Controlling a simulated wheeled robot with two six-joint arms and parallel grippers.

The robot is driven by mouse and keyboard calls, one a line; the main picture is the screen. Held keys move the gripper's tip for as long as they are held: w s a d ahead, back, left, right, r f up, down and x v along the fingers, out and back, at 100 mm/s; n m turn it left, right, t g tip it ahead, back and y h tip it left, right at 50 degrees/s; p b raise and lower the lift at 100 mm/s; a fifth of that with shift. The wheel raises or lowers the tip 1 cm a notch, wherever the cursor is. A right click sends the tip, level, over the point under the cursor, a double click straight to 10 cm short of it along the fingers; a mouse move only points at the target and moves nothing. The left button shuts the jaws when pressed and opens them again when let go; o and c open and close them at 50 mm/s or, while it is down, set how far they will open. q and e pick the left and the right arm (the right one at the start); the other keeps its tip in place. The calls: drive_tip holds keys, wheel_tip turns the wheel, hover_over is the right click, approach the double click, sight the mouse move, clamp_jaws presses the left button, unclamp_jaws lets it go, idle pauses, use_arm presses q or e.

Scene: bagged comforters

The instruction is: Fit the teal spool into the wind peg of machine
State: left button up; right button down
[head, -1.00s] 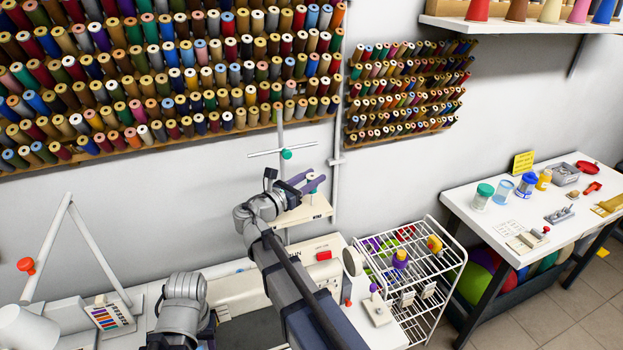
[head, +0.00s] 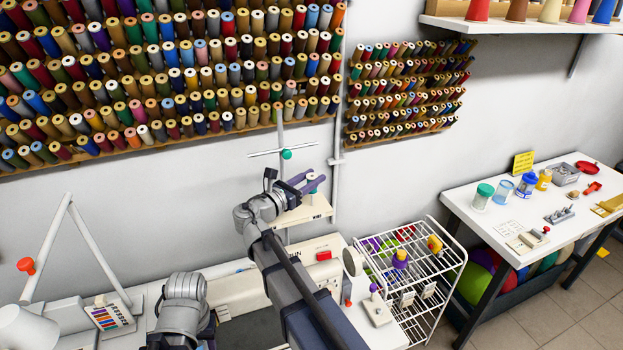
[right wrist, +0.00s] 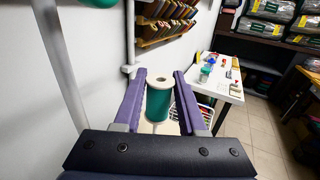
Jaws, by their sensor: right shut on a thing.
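The teal spool (right wrist: 158,104) stands upright between the purple fingers of my right gripper (right wrist: 159,92) in the right wrist view. It has a pale top flange with a dark centre hole. My right gripper (head: 311,182) is shut on it, above the small cream shelf (head: 290,218) marked WIND on the machine. The wind peg cannot be made out clearly beneath the spool, and I cannot tell whether the spool is around it. My left arm shows at the bottom of the head view, but its fingers are not seen.
A white wire rack (head: 446,262) stands right of the machine. A white table (head: 470,205) with jars is farther right. Thread racks (head: 150,130) cover the wall behind.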

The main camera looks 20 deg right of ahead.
drive_tip(key=shift+f+b, duration=2.25)
idle(0.9)
unclamp_jaws()
idle(0.5)
drive_tip(key=shift+a, duration=0.1)
idle(0.4)
drive_tip(key=shift+s+a+r+p, duration=0.35)
drive_tip(key=shift+a, duration=0.4)
drive_tip(key=shift+s+a+r+p, duration=0.35)
drive_tip(key=shift+a, duration=0.35)
drive_tip(key=shift+s+a+r+p, duration=0.35)
drive_tip(key=shift+a, duration=0.4)
